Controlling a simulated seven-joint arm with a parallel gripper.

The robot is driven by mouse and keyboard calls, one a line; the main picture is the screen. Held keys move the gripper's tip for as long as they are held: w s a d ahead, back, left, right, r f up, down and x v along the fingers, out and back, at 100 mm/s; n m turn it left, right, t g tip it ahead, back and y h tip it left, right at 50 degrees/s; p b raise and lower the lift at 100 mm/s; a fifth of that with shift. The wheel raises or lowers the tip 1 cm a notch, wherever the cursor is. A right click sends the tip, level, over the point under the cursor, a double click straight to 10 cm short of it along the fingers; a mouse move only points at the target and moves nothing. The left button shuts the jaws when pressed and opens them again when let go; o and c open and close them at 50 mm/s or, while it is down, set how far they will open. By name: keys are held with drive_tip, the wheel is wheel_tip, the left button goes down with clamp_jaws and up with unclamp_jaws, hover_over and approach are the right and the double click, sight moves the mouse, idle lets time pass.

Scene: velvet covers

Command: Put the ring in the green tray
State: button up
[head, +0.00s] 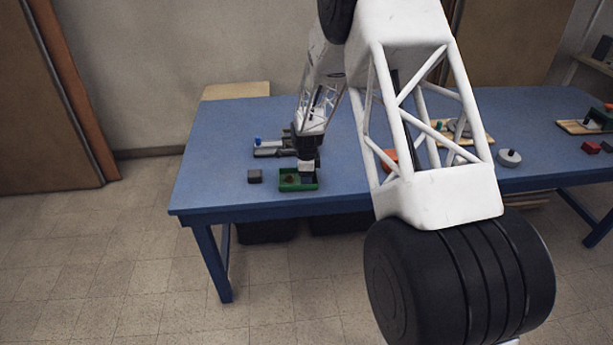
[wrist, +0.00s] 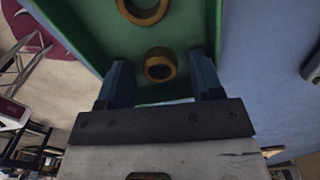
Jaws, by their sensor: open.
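The green tray (head: 285,187) stands near the front edge of the blue table; its green wall also shows in the wrist view (wrist: 88,35). My gripper (head: 308,177) is over the right part of the tray, pointing down. In the wrist view, my gripper (wrist: 160,70) is open, with a gap on both sides of a brown-gold ring (wrist: 160,77) between its fingers. This ring appears to lie on the tray floor. A second, similar ring (wrist: 143,21) lies farther up in the tray, cut by the picture's top edge. In the head view the rings are too small to make out clearly.
A dark grey block (head: 255,176) stands left of the tray. A grey fixture with a blue piece (head: 270,149) is behind it. To the right are a grey round part with a knob (head: 509,158) and a red block (head: 591,147). The table's front edge is close to the tray.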

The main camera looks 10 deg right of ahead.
wheel_tip(320, 180, up, 12)
drive_tip(key=shift+r, duration=0.15)
idle(0.7)
idle(0.7)
drive_tip(key=s+d+r+n, duration=0.2)
drive_tip(key=s+r+n, duration=0.1)
drive_tip(key=s+r, duration=0.45)
drive_tip(key=s+d+r+n+t, duration=0.1)
drive_tip(key=s+r+n, duration=0.2)
drive_tip(key=s+r, duration=0.45)
drive_tip(key=s+d+r+n, duration=0.2)
drive_tip(key=s+r+n, duration=0.25)
drive_tip(key=s, duration=0.45)
drive_tip(key=s+d+r+n, duration=0.1)
drive_tip(key=s+n, duration=0.3)
drive_tip(key=s, duration=1)
drive_tip(key=s+d+r+n+t, duration=0.1)
drive_tip(key=s+n, duration=0.4)
drive_tip(key=s, duration=0.9)
drive_tip(key=shift+r+t, duration=0.3)
drive_tip(key=shift+r, duration=0.2)
